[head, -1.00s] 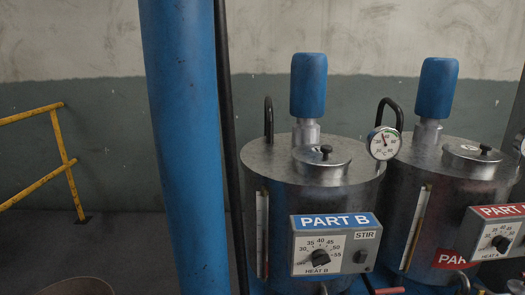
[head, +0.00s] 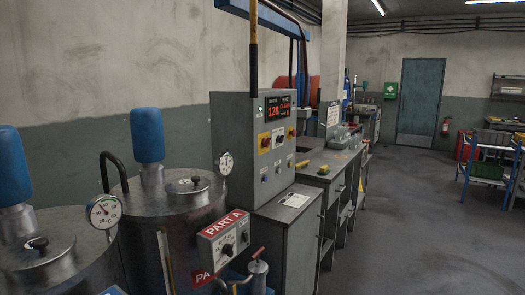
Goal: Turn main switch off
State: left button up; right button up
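A grey control cabinet (head: 235,135) stands in the middle of the head view, past the metal tanks. Its front carries a lit red display (head: 278,108) and rotary switches on yellow plates. Neither of my grippers is in view.
Two metal tanks with blue cylinders on top, the nearer tank (head: 65,255) and the farther tank (head: 178,218), stand at the left. A PART A heater box (head: 224,239) juts out before the cabinet. A grey workbench (head: 325,170) runs behind. Open floor (head: 410,235) lies at the right.

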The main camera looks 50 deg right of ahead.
aim_at(266, 142)
jog(key=z, duration=1.55)
jog(key=i+l, duration=0.2)
jog(key=i, duration=0.15)
